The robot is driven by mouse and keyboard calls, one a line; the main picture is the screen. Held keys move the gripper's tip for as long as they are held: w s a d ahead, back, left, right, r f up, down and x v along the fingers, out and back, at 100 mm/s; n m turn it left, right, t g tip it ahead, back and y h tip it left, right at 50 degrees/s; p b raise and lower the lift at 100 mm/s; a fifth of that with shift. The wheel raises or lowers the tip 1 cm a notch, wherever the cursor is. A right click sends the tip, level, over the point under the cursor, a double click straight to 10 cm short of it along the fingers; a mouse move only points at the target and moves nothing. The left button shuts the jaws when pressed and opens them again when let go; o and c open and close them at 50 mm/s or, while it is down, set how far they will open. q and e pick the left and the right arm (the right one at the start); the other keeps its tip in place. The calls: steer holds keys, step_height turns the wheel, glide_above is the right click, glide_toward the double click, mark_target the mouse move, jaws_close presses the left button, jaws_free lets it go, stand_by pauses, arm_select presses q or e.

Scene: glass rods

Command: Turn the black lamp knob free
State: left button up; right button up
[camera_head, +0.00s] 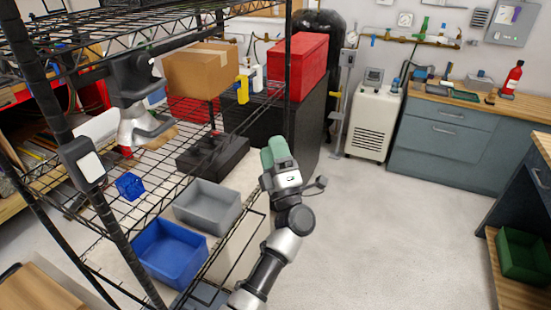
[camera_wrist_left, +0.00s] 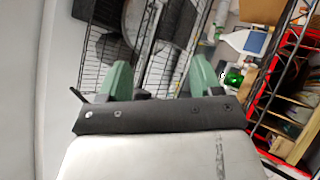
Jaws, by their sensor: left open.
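My left gripper (camera_head: 274,152) stands in front of the wire rack (camera_head: 136,208), near its right front post, with its green fingers pointing up. In the left wrist view its two fingers (camera_wrist_left: 161,80) are apart with nothing held between them. A black fixture with a silver lower part (camera_head: 137,82) hangs under the rack's top shelf at upper left; it looks like a lamp, but I cannot be sure. It is well to the left of my gripper, not touching it. I cannot make out a separate lamp knob. My right gripper is not in view.
The rack carries a blue bin (camera_head: 170,252), a grey bin (camera_head: 208,205), a cardboard box (camera_head: 200,70) and a black device (camera_head: 212,152). A red box (camera_head: 298,60) is behind. A dark rack post stands left. The floor to the right (camera_head: 390,230) is clear.

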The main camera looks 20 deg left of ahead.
arm_select(q)
steer(key=shift+w+d+f+m+t+h, duration=0.15)
steer(key=shift+f+m+t+h, duration=0.15)
steer(key=shift+f+m+h, duration=0.2)
steer(key=shift+w+d+f+m+t+h, duration=0.15)
steer(key=shift+f+m+t+h, duration=0.2)
steer(key=shift+f+m, duration=0.2)
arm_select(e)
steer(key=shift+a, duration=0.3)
